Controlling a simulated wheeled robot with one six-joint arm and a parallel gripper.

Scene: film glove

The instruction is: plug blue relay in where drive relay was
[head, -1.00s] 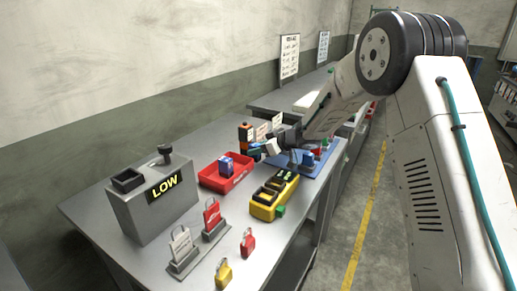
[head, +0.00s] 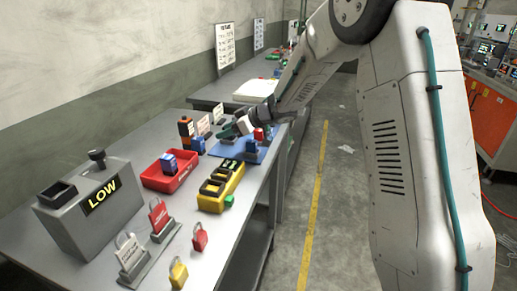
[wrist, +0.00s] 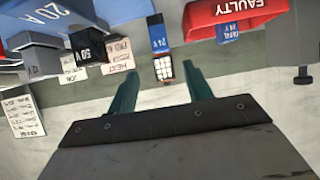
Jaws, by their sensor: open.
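A blue relay (head: 198,146) stands beside an orange and black device (head: 186,128). Another blue relay (head: 168,163) is in the red tray (head: 160,181), marked FAULTY in the wrist view (wrist: 240,10). I cannot tell which socket held the drive relay.
A yellow unit with dark recesses (head: 220,187) lies before the mat. A grey box reading LOW (head: 92,205) and padlocks (head: 200,237) occupy the front left.

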